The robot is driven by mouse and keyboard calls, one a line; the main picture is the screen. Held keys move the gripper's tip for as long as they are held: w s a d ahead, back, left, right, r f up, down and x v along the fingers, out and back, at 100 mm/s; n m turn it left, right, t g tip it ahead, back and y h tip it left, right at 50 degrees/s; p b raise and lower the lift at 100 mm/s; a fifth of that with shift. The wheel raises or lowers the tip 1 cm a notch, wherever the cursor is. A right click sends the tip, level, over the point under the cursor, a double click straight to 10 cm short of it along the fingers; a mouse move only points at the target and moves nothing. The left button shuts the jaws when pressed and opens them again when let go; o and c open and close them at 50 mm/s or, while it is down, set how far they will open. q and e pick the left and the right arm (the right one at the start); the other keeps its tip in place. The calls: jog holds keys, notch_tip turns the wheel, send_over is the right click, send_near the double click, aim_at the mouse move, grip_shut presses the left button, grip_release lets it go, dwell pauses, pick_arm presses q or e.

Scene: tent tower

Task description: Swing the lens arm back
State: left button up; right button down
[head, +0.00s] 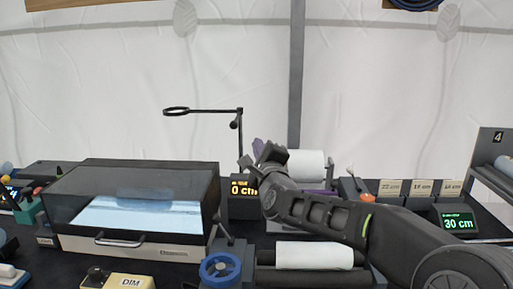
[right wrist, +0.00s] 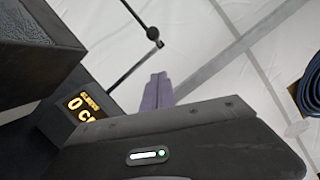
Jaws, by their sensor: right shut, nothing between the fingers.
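The lens arm (head: 212,110) is a thin black horizontal rod with a ring lens (head: 176,111) at its left end. The ring hangs above the glass-lidded box, well clear of it. The rod meets a thin upright post (head: 240,140) with a small dark knob, which also shows in the right wrist view (right wrist: 153,33). My right gripper (head: 258,149) is just right of the post's lower part, apparently apart from it. Its purple fingers (right wrist: 157,91) are together and empty. The lens ring is outside the right wrist view. My left gripper is out of view.
The dark box (head: 140,176) with a lit interior stands below the lens. An orange-lettered display (head: 243,188) sits by the post foot. White rolls (head: 313,256) and a blue handwheel (head: 220,268) are in front. The air above the box is free.

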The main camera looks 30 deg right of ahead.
jog(key=a+v, duration=0.1)
jog(key=v, duration=0.5)
jog(key=shift+a+b, duration=0.2)
jog(key=shift+b, duration=0.1)
